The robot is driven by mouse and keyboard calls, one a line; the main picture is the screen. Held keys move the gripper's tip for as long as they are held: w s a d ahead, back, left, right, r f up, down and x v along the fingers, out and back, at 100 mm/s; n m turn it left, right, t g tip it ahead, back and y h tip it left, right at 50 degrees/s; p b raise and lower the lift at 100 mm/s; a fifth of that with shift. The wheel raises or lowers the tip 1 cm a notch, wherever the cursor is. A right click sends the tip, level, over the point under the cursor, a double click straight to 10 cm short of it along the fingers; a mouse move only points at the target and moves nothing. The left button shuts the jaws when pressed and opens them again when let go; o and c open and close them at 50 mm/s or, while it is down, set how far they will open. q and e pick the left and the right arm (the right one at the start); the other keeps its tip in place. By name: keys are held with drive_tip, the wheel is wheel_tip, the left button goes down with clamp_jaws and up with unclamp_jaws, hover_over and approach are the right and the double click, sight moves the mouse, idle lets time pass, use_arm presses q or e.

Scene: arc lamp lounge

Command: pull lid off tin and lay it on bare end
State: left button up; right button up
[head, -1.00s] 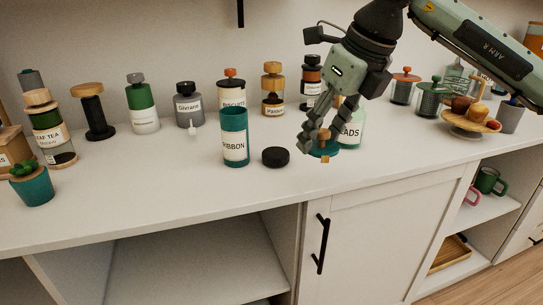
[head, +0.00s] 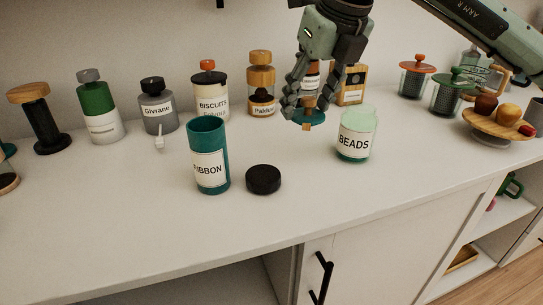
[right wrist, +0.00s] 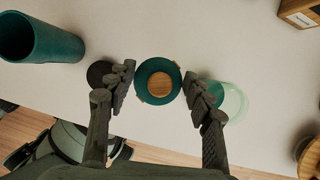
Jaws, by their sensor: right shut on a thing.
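My right gripper (head: 315,110) is shut on a teal lid (head: 308,118) with a wooden knob, which also shows between the fingers in the right wrist view (right wrist: 146,91). The lid appears held above the counter, between the ribbon tin and the beads jar. The teal ribbon tin (head: 207,160) stands upright and open-topped at left. A round black lid (head: 263,180) lies on the counter just right of it. The pale green glass jar labelled BEADS (head: 357,140) stands upright to the right of my gripper; no lid shows on it. My left gripper is out of view.
Behind stand a grey Givrane jar (head: 158,112), a biscuits tin (head: 211,90) and a wood-topped jar (head: 261,82). At right are two lidded glass jars and a wooden fruit stand (head: 484,122). The front of the counter (head: 200,225) is bare.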

sight(311, 117)
drive_tip(key=f, duration=0.4)
drive_tip(key=shift+s+f, duration=0.2)
drive_tip(key=shift+f, duration=0.2)
wheel_tip(311, 117, down, 4)
drive_tip(key=shift+f, duration=0.2)
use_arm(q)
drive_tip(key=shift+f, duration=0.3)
use_arm(e)
drive_tip(key=shift+f, duration=0.1)
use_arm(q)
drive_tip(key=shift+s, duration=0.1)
use_arm(e)
drive_tip(key=shift+f, duration=0.1)
drive_tip(key=o, duration=1.3)
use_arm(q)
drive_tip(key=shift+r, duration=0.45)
use_arm(e)
drive_tip(key=shift+r, duration=0.2)
